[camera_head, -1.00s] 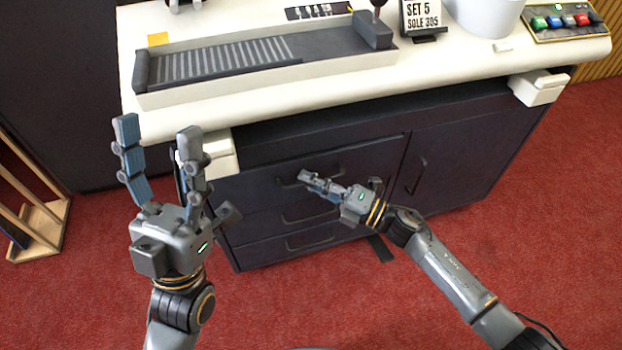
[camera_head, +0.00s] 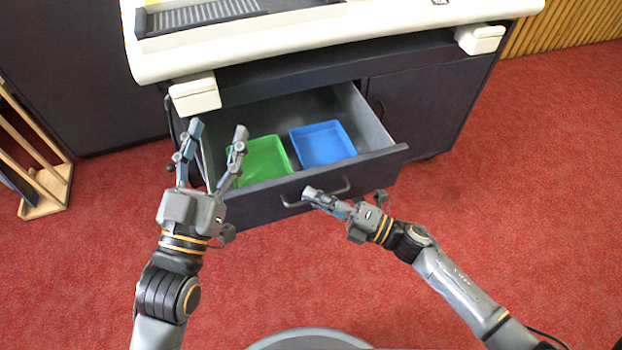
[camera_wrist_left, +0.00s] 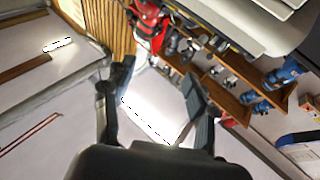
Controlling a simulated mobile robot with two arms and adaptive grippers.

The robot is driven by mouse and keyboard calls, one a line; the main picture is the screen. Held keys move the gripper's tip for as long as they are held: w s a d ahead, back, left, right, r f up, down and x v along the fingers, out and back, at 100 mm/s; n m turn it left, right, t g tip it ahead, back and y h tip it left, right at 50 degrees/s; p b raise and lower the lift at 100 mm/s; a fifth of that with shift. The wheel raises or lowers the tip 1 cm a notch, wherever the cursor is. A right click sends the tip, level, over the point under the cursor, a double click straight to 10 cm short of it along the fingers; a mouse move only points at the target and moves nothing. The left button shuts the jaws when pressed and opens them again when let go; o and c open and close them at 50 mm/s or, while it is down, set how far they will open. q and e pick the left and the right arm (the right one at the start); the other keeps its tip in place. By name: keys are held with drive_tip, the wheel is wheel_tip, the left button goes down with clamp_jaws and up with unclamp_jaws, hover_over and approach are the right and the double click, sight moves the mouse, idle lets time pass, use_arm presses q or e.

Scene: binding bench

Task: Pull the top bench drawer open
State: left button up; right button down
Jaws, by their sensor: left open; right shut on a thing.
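The top bench drawer (camera_head: 372,163) is pulled well out of the dark bench in the head view. A green tray (camera_head: 262,163) and a blue tray (camera_head: 322,144) lie inside it. My right gripper (camera_head: 312,194) is shut on the drawer's handle (camera_head: 342,188) at the front face; the fingers partly cover the handle. My left gripper (camera_head: 217,138) is open and empty, fingers pointing up, by the drawer's left side. Its open fingers also show in the left wrist view (camera_wrist_left: 155,95). The lower drawers are hidden behind the open one.
The white bench top (camera_head: 350,35) overhangs the drawer, with a white block (camera_head: 195,94) at its left corner and another (camera_head: 480,39) at its right. A closed cupboard door (camera_head: 425,105) is right of the drawer. A wooden rack (camera_head: 45,180) stands far left. Red floor is clear around.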

use_arm(q)
wheel_tip(320, 180, down, 8)
drive_tip(key=g+y+p, duration=0.1)
drive_tip(key=g+y, duration=0.1)
drive_tip(key=g, duration=0.2)
drive_tip(key=shift+w+a+g, duration=0.25)
drive_tip(key=shift+a+g, duration=0.15)
drive_tip(key=shift+a, duration=0.05)
use_arm(e)
drive_tip(key=s+d, duration=0.2)
drive_tip(key=s, duration=0.4)
use_arm(q)
drive_tip(key=shift+r, duration=0.1)
use_arm(e)
drive_tip(key=c, duration=1.7)
unclamp_jaws()
drive_tip(key=v, duration=1.2)
